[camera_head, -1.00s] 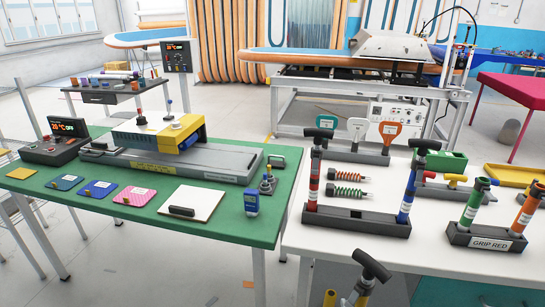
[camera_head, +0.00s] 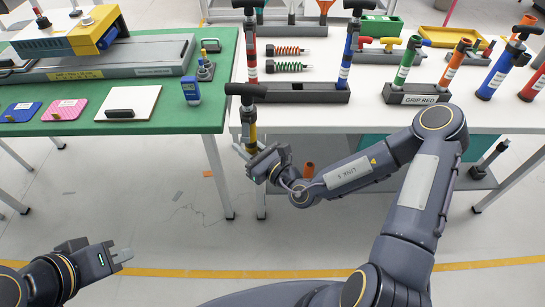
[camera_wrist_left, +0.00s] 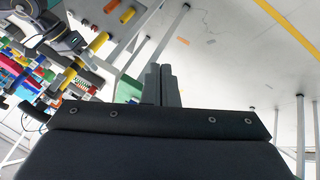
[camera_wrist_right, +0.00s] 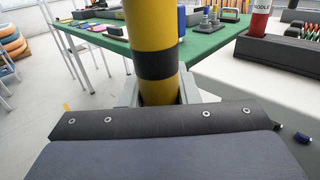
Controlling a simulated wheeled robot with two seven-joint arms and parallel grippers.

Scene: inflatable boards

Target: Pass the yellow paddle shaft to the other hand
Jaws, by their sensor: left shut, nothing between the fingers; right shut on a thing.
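The yellow paddle shaft (camera_head: 250,138) stands roughly upright in front of the white table, with a black T-handle (camera_head: 246,90) on top. My right gripper (camera_head: 256,158) is shut on it low down. In the right wrist view the yellow shaft (camera_wrist_right: 152,25) with a black band rises from between the fingers. My left gripper (camera_head: 121,255) is shut and empty at the lower left, well apart from the shaft and lower in the picture. In the left wrist view its fingers (camera_wrist_left: 161,85) are together with nothing between them.
The green table (camera_head: 215,95) and white table (camera_head: 365,120) stand behind the shaft. Open floor lies between my two grippers.

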